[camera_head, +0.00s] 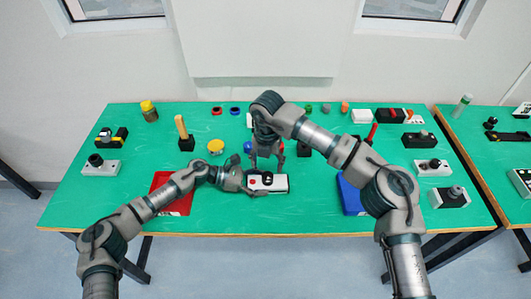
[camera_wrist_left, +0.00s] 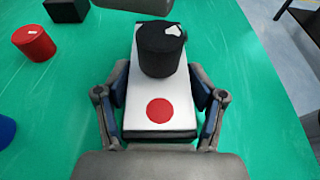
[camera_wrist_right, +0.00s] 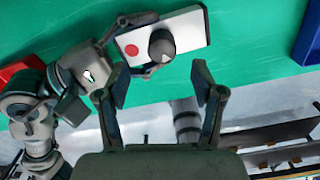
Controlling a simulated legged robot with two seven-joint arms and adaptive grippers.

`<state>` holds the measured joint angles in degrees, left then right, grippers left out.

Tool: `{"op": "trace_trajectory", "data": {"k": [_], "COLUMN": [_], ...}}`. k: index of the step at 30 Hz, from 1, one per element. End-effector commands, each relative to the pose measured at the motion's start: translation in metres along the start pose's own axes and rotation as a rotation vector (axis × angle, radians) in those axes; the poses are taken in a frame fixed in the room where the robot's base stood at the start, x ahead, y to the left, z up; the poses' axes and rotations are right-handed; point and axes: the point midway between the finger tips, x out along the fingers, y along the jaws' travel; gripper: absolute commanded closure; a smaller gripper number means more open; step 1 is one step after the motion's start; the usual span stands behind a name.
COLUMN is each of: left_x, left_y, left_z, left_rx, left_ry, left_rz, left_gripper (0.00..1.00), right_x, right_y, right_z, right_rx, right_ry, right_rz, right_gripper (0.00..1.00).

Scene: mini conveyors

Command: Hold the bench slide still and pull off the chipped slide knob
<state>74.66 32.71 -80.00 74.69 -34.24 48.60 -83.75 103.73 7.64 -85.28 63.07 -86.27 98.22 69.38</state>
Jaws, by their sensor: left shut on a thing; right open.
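The bench slide (camera_head: 278,183) is a white block on a dark base with a red dot; it lies near the front middle of the green table. It also shows in the left wrist view (camera_wrist_left: 147,107) and the right wrist view (camera_wrist_right: 188,29). Its black round knob (camera_wrist_left: 161,48) has a white chip mark on top; it also shows in the right wrist view (camera_wrist_right: 161,46). My left gripper (camera_wrist_left: 162,105) is shut on the slide's sides, at the red-dot end. My right gripper (camera_wrist_right: 163,85) is open and empty, above and apart from the knob.
A red tray (camera_head: 160,181) lies left of the slide and a blue tray (camera_head: 349,197) lies right of it. A red cylinder (camera_wrist_left: 34,43) and a black block (camera_wrist_left: 67,10) stand near the slide. Several other devices line the table's sides and back.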

Motion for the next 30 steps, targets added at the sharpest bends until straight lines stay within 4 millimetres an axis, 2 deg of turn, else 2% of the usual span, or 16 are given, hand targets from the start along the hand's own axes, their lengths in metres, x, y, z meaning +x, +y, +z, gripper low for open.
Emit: {"op": "trace_trajectory", "data": {"k": [3, 9, 15, 22, 23, 30], "left_x": [0.001, 0.001, 0.001, 0.0, 0.0, 0.0], "left_y": [0.0, 0.0, 0.0, 0.001, 0.001, 0.001], "left_z": [-0.005, -0.004, -0.004, -0.004, -0.004, -0.003], "left_rx": [-0.002, -0.002, -0.002, -0.002, -0.002, -0.001], "left_ry": [0.005, 0.005, 0.004, 0.004, 0.004, 0.003], "left_rz": [0.001, 0.002, 0.003, 0.003, 0.004, 0.004], "left_gripper": [0.53, 0.53, 0.53, 0.53, 0.53, 0.53], "right_x": [0.026, 0.054, 0.066, 0.066, 0.066, 0.066], "right_y": [0.0, 0.0, 0.001, 0.001, 0.001, 0.001], "right_z": [-0.001, -0.001, -0.001, -0.001, -0.001, -0.001], "right_rx": [-0.001, 0.001, 0.001, 0.001, 0.001, 0.0], "right_ry": [0.004, 0.002, 0.002, 0.002, 0.002, 0.001], "right_rz": [-0.001, 0.0, 0.001, 0.001, 0.001, 0.003], "right_gripper": [0.32, 0.32, 0.32, 0.32, 0.35, 0.95]}}
